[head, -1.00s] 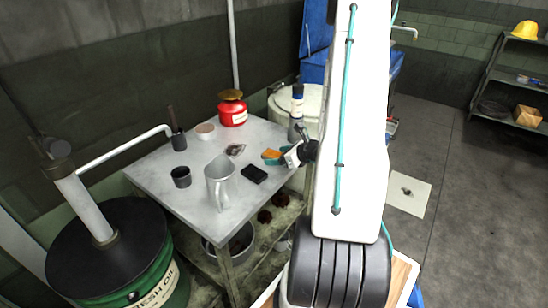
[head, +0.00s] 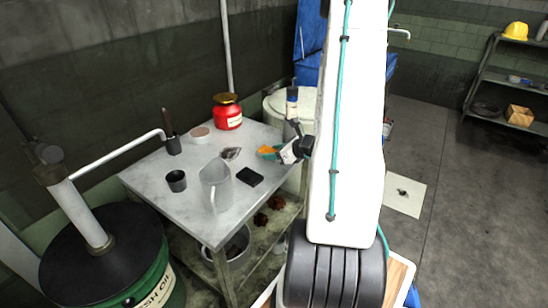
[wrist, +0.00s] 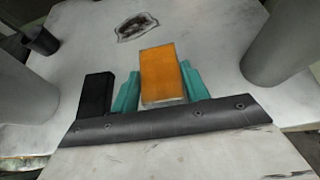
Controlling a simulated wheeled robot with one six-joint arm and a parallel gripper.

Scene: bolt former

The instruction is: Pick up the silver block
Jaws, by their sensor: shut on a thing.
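My gripper (head: 274,154) reaches in over the right side of the grey table from the right. Its teal fingers are shut on a block with an orange face (head: 266,149). In the wrist view the orange block (wrist: 160,72) sits between the fingers, with a thin pale grey edge at its near end. No plain silver block shows. The block appears a little above the table top, though its underside is hidden. A black block (head: 250,176) lies on the table beside it; it also shows left of the fingers in the wrist view (wrist: 96,95).
An oil drum (head: 105,255) is at the left.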

